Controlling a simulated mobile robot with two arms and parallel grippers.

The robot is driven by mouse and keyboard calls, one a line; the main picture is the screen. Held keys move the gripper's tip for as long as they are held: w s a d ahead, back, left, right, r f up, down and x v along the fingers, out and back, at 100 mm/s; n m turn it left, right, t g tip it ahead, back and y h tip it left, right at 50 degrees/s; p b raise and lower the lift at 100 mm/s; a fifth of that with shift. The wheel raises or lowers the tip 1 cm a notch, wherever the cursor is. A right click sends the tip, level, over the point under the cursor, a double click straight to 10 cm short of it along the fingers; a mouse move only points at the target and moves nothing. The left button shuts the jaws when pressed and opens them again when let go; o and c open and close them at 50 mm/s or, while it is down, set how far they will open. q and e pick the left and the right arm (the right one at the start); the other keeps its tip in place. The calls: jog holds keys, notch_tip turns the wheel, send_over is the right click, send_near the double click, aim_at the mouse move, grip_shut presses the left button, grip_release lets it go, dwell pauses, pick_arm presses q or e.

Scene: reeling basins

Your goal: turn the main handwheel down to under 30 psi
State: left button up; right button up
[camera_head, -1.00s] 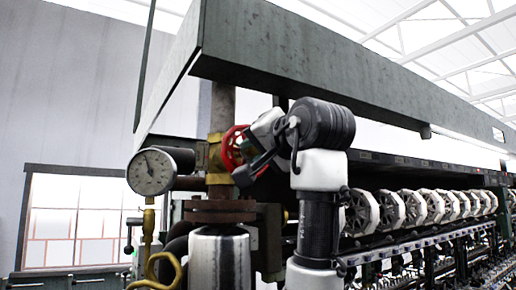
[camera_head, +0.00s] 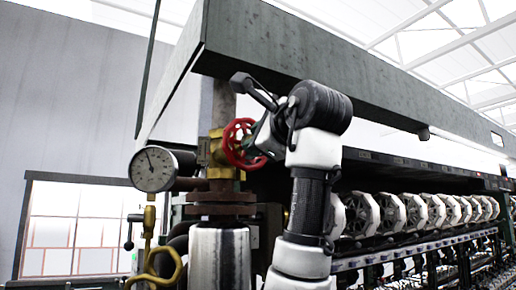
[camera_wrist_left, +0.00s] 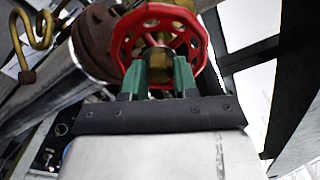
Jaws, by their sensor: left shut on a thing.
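The red main handwheel (camera_head: 230,145) sits on a brass valve body (camera_head: 205,152) on a vertical pipe. My left gripper (camera_head: 262,142) is at the wheel's right side, its fingertips largely hidden in the head view. In the left wrist view its two green fingers (camera_wrist_left: 159,75) reach over the near part of the red rim (camera_wrist_left: 119,38), towards the brass hub, and are shut on the wheel. The round pressure gauge (camera_head: 153,169) is left of the valve; its needle points up and slightly left, and its numbers are too small to read. My right gripper is out of view.
A heavy dark beam (camera_head: 300,65) runs above the wheel and arm. A silver cylinder (camera_head: 219,255) stands below the valve, beside a curved brass pipe (camera_head: 160,268). A row of white-rimmed reels (camera_head: 410,211) extends to the right.

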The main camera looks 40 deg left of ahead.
pick_arm(q)
jog(key=m+b, duration=0.7)
jog(key=m, duration=0.7)
jog(key=shift+f+m, duration=0.1)
jog(key=shift+m, duration=0.2)
jog(key=o, duration=0.8)
jog(key=c, duration=0.6)
jog(key=o, duration=0.6)
